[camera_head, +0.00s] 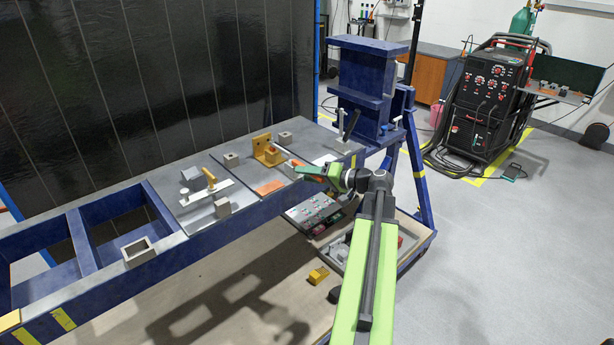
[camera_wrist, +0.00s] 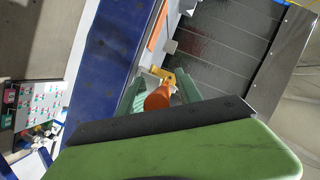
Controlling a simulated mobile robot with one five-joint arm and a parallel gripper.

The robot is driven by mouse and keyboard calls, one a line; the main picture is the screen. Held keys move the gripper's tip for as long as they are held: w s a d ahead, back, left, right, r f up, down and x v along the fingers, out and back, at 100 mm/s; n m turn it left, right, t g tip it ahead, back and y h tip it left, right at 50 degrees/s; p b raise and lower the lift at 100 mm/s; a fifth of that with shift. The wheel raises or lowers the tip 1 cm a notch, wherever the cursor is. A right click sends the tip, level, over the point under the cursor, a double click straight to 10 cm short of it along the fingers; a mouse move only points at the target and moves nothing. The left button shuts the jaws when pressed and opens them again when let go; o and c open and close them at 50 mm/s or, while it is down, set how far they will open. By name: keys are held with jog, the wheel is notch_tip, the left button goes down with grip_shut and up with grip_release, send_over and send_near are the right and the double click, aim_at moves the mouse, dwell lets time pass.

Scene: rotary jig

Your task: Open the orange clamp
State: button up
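The orange clamp shows in the wrist view as a rounded orange handle (camera_wrist: 158,97), with its end towards the camera. In the head view an orange part (camera_head: 294,163) shows on the table just left of my gripper (camera_head: 312,172), partly covered by it. In the wrist view the green fingers of my gripper (camera_wrist: 161,90) stand apart, one on each side of the handle. A gap shows between the handle and the right finger. The clamp's base and arm are mostly hidden behind the handle and fingers.
A yellow angle bracket (camera_head: 262,148) stands left of the gripper. A yellow-handled clamp (camera_head: 209,178) is further left on the blue table (camera_head: 163,222). A tall blue beam (camera_head: 366,80) rises at the table's far end. A button panel (camera_head: 314,211) sits below the table edge.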

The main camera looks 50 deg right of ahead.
grip_shut()
dwell(1.3)
